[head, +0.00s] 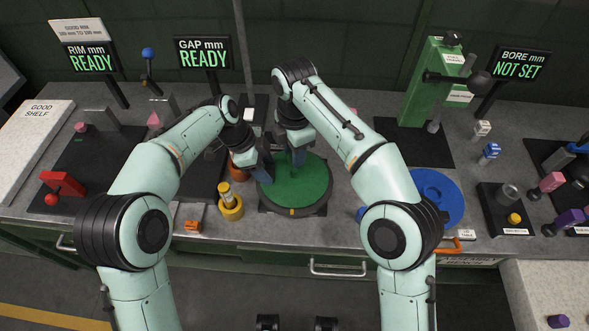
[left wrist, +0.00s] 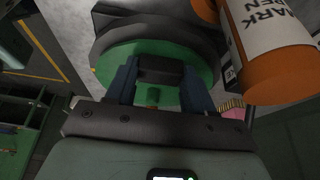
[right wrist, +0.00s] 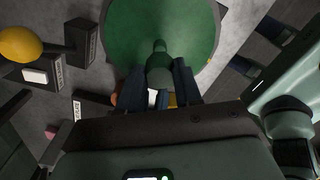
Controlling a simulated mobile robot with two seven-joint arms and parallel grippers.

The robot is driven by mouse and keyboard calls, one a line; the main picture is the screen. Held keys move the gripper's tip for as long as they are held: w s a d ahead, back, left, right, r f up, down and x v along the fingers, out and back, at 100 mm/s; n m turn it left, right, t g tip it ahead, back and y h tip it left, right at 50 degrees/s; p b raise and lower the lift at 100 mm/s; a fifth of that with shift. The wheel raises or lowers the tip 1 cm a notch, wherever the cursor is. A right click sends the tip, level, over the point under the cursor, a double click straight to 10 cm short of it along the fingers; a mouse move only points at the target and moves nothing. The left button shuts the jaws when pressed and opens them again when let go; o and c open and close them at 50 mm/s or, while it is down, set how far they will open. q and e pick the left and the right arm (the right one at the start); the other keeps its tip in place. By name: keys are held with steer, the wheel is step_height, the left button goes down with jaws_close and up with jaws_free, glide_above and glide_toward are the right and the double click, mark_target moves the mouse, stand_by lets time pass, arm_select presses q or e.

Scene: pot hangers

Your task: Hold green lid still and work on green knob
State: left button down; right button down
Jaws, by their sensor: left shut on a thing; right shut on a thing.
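The green lid (head: 312,187) lies flat on a dark round stand (head: 290,212) at the middle front of the bench. My left gripper (head: 264,172) is shut on the lid's left edge. In the left wrist view its fingers (left wrist: 160,88) straddle the rim of the lid (left wrist: 150,52); the exact contact is partly hidden. My right gripper (head: 298,160) comes down over the lid's middle. In the right wrist view its fingers (right wrist: 159,82) are shut on the green knob (right wrist: 159,68), which stands up from the lid (right wrist: 160,22). In the head view the right gripper mostly hides the knob.
An orange mark pen (left wrist: 268,50) is close beside my left gripper. A yellow holder (head: 231,208) stands left of the lid, a blue lid (head: 436,195) lies to the right. A green press (head: 428,90) stands at the back right. Signs (head: 205,55) line the back.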

arm_select(q)
steer(key=shift+c, duration=1.7)
jaws_free()
steer(key=v, duration=1.2)
